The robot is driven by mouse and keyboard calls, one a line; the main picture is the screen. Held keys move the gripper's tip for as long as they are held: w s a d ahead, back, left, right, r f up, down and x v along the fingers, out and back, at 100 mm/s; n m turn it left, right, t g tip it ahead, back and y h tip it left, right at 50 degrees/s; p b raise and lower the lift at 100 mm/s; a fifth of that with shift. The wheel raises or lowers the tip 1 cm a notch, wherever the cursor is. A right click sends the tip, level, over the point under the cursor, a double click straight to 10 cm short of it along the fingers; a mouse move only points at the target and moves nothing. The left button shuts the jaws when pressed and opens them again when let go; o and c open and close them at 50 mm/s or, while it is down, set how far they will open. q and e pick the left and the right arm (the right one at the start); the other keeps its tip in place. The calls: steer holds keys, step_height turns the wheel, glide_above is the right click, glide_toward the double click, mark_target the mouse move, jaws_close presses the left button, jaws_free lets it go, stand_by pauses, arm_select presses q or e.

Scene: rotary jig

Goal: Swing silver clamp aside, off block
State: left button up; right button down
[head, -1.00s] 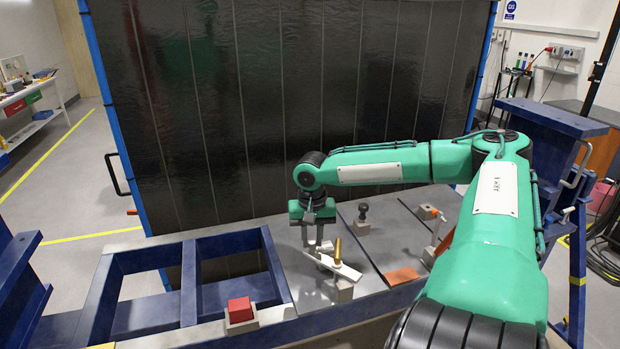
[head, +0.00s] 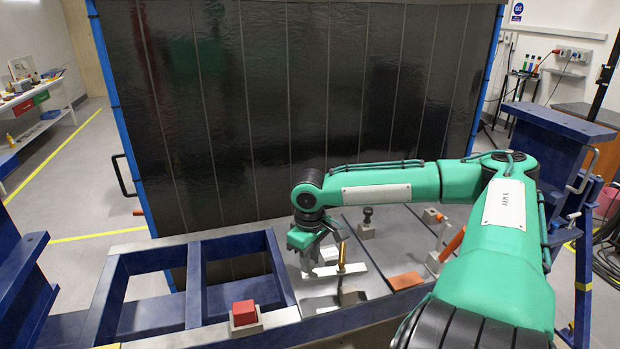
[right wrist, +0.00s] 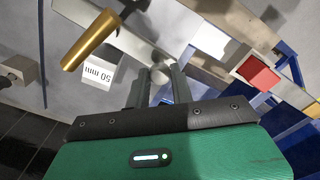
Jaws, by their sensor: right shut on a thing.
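The silver clamp is a flat silver bar (head: 355,268) with an upright brass handle (head: 342,256), above the jig's metal plate. In the right wrist view the bar (right wrist: 115,42) runs from the upper left to my fingers, and the brass handle (right wrist: 90,40) stands out from it. My right gripper (head: 312,262) is shut on the bar's end, at a rounded silver part between the fingertips (right wrist: 159,74). A grey block (head: 348,297) is below and in front of the bar; its "50 mm" face (right wrist: 97,73) shows beside the bar. My left gripper is out of view.
A red block (head: 244,312) sits in a grey holder at the front left. A black-knobbed post (head: 367,222) and an orange-handled clamp (head: 452,243) stand behind and right. An orange plate (head: 405,281) lies flat to the right. Blue frame beams (head: 195,290) border the left.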

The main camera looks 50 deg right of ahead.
steer(key=shift+s+a+n+p, duration=0.4)
steer(key=shift+n+p, duration=0.4)
steer(key=shift+p, duration=0.15)
steer(key=c, duration=1.2)
jaws_free()
steer(key=shift+c, duration=0.2)
steer(key=shift+r, duration=0.5)
step_height(320, 180, up, 13)
steer(key=shift+b, duration=0.45)
